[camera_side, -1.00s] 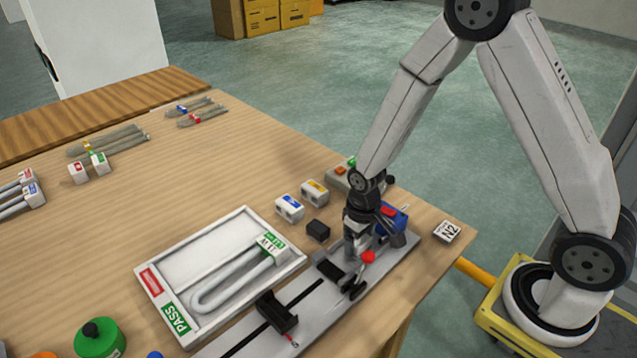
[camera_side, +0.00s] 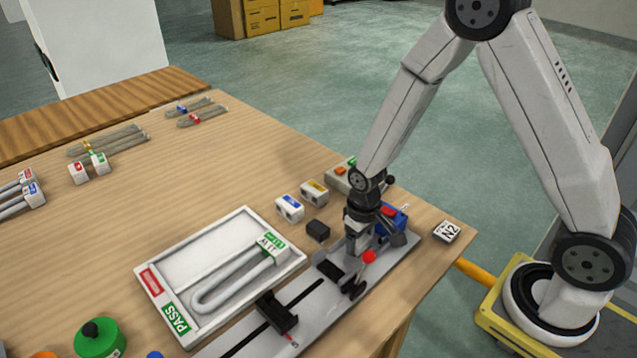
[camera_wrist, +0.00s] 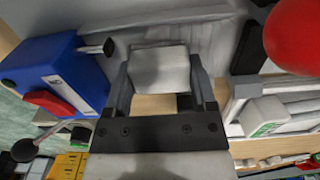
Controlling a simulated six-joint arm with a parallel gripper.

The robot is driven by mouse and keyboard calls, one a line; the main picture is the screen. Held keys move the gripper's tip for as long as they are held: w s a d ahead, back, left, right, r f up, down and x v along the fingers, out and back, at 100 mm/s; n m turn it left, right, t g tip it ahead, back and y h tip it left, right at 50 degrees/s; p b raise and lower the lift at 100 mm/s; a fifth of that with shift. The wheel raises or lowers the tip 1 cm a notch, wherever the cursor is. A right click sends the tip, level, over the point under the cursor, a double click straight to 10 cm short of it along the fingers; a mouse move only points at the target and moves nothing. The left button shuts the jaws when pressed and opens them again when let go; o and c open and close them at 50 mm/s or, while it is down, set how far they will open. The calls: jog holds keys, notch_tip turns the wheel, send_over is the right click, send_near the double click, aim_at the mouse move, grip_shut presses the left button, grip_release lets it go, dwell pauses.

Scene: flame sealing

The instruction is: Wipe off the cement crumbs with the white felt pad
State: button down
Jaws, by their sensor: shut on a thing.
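My gripper (camera_wrist: 160,85) is shut on the white felt pad (camera_wrist: 160,70), a pale block between its two fingers in the wrist view. The pad is held at the grey metal base plate (camera_side: 345,310), beside the blue box with a red button (camera_side: 392,217). In the side view my gripper (camera_side: 358,248) points down over the right end of the plate and the pad is mostly hidden. I cannot tell whether the pad touches the plate. Faint pale marks show on the plate beyond the pad in the wrist view; I cannot make out separate crumbs.
A red knob (camera_side: 369,257) stands close beside my gripper. A black clamp (camera_side: 276,312) sits on the plate's slot. A white tray (camera_side: 207,240) with a bent grey tube lies to the left. Small white blocks (camera_side: 289,208) and a black block (camera_side: 318,230) are near.

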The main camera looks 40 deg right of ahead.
jog(key=shift+d, duration=0.15)
jog(key=shift+d, duration=1.1)
jog(key=shift+a, duration=0.15)
jog(key=shift+a, duration=1.65)
jog(key=shift+d, duration=0.2)
jog(key=shift+s+d+f, duration=0.1)
jog(key=shift+d+f, duration=0.05)
jog(key=shift+d, duration=1.4)
